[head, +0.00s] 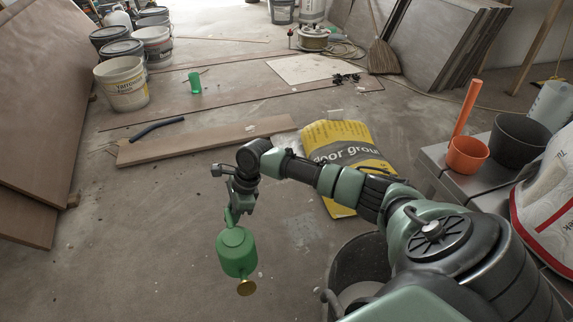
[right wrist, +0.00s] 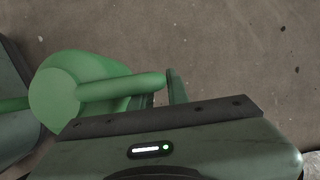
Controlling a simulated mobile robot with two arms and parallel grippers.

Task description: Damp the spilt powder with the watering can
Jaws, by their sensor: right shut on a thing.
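The green watering can (head: 237,252) hangs over the open floor, its brass rose (head: 246,287) pointing down and toward the picture's bottom. My right gripper (head: 236,200) is shut on the can's handle. The can's green body and handle also show in the right wrist view (right wrist: 70,85). A faint pale patch (head: 302,230) lies on the floor right of the can; I cannot tell whether it is the spilt powder. My left gripper is not in view.
A yellow and grey grout bag (head: 345,150) lies beyond my right arm. A dark bucket (head: 358,262) stands right of the can. A grey bench (head: 455,185) holds an orange pot (head: 466,156).

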